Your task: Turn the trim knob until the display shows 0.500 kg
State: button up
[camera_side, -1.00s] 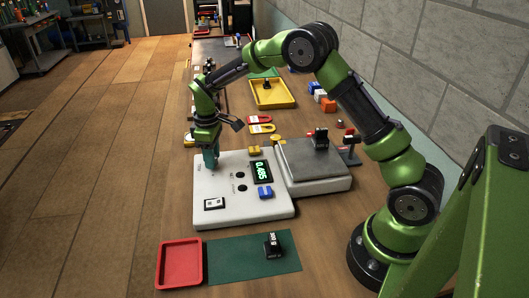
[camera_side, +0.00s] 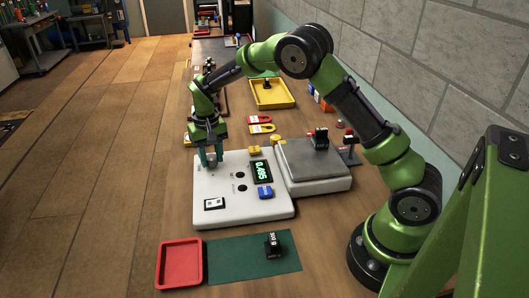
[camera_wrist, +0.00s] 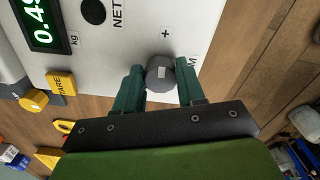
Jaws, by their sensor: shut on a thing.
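The white scale console (camera_side: 235,207) stands on the bench with a green-lit display (camera_side: 262,171) that appears to read 0.485. The wrist view shows only part of the display (camera_wrist: 42,22). The grey trim knob (camera_wrist: 160,73), with a pale mark on its top, sits on the console's far left corner beside a "+" sign. My gripper (camera_side: 210,159) points down at that corner, shut on the knob with one teal finger on each side. A black weight (camera_side: 320,139) stands on the grey weighing pan (camera_side: 302,163).
In front lie a red tray (camera_side: 180,263) and a green mat (camera_side: 226,262) bearing another black weight (camera_side: 273,245). A yellow tray (camera_side: 272,93) and red-and-yellow items (camera_side: 261,124) lie behind.

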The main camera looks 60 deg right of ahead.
aim_at(211, 157)
jog(key=shift+r+m, duration=0.1)
jog(key=shift+m, duration=1.1)
jog(key=o, duration=1.1)
jog(key=shift+c, duration=0.2)
notch_tip(211, 157, up, 17)
jog(key=shift+w, duration=0.1)
jog(key=s+a+r+n+t+y, duration=0.1)
jog(key=s+t, duration=0.2)
jog(key=s, duration=1)
jog(key=s+a+r+n+t+y, duration=0.1)
jog(key=s+t, duration=0.3)
jog(key=s, duration=1)
jog(key=shift+a+r+n, duration=0.25)
jog(key=shift+a+n, duration=0.3)
jog(key=shift+n, duration=0.25)
